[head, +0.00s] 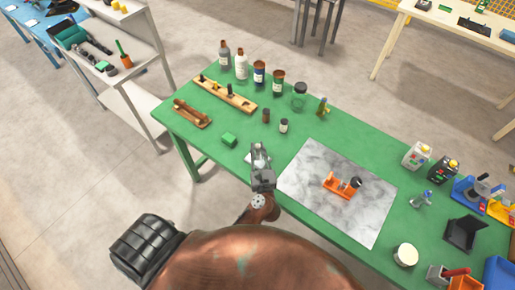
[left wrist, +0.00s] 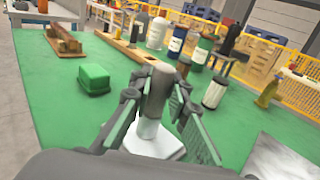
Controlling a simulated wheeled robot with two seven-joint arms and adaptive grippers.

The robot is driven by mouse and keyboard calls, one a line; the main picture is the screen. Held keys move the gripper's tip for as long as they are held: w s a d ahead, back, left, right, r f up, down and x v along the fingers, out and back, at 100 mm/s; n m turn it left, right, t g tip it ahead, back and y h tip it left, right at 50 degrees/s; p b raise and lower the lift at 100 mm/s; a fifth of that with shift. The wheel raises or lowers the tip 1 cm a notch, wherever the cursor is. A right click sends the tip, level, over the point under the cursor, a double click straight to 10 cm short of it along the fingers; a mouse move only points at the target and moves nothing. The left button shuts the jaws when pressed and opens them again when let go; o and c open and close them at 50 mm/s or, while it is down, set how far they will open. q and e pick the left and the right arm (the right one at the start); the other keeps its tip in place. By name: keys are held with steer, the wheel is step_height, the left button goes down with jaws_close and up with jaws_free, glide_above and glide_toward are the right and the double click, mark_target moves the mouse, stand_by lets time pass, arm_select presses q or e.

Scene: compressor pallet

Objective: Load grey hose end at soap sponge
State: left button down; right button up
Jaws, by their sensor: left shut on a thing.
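My left gripper (head: 260,152) is over the near edge of the green table. In the left wrist view, its fingers (left wrist: 160,115) are shut on a grey cylindrical piece, which I take to be the grey hose end (left wrist: 157,88). The piece stands roughly upright with a rounded top. A white, flat-sided base (left wrist: 158,146) shows below it; I cannot tell whether it is joined to the piece. A green block, likely the soap sponge (head: 229,139), lies on the table left of the gripper. It also shows in the left wrist view (left wrist: 94,79). My right gripper is not in view.
A wooden rack (head: 225,95) and a wooden holder (head: 192,113) lie beyond the sponge. Several bottles (head: 259,73) stand along the far edge. A marble slab (head: 318,206) with an orange fixture (head: 340,187) is to the right. Green table around the sponge is clear.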

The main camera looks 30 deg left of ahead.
arm_select(q)
step_height(320, 180, up, 3)
steer(key=shift+f+p, duration=0.1)
steer(key=shift+p, duration=0.85)
step_height(320, 180, up, 4)
steer(key=p, duration=0.3)
steer(key=shift+p, duration=0.35)
steer(key=shift+f, duration=0.1)
